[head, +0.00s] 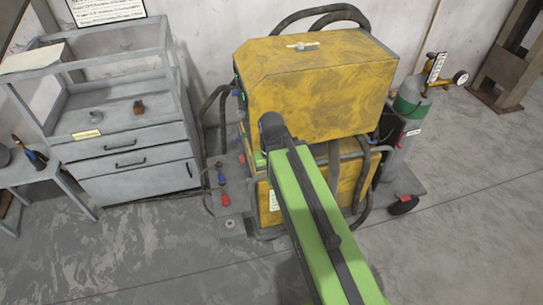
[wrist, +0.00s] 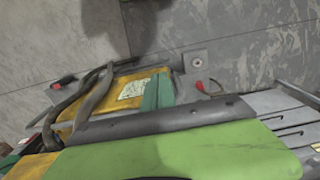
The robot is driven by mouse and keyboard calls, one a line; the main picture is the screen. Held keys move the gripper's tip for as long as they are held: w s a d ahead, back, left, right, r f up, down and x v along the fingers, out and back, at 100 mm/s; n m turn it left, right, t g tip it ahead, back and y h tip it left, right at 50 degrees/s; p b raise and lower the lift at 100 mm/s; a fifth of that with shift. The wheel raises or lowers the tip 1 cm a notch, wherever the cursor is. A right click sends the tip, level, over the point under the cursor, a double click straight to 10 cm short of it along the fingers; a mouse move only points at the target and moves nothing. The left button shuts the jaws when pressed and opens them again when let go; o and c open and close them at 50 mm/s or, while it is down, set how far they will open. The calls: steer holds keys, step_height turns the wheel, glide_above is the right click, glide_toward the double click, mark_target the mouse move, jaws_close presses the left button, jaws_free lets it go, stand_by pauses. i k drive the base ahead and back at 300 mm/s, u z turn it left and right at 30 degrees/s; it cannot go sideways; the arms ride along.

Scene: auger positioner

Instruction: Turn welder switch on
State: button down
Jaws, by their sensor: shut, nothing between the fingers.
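The welder is a scuffed yellow box (head: 320,85) in the middle of the head view, above a lower yellow unit (head: 270,205). A thin strip of its dark front panel (head: 239,92) shows at the left edge, seen side-on. I cannot make out the switch. My green arm reaches up to the welder's lower left, and its dark end joint covers part of the yellow side. My gripper shows in neither view. The wrist view shows the lower yellow unit (wrist: 125,88) with a white label, partly behind my green arm.
A grey drawer cabinet (head: 135,160) stands left of the welder. Dark cables (head: 208,115) loop at the welder's left. A green-shouldered gas cylinder (head: 408,106) stands at right on a wheeled base. Red and blue fittings lie on the low grey platform (head: 230,226). The floor in front is open.

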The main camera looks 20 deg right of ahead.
mark_target(242, 158)
steer(key=u, duration=1.6)
steer(key=i, duration=2.15)
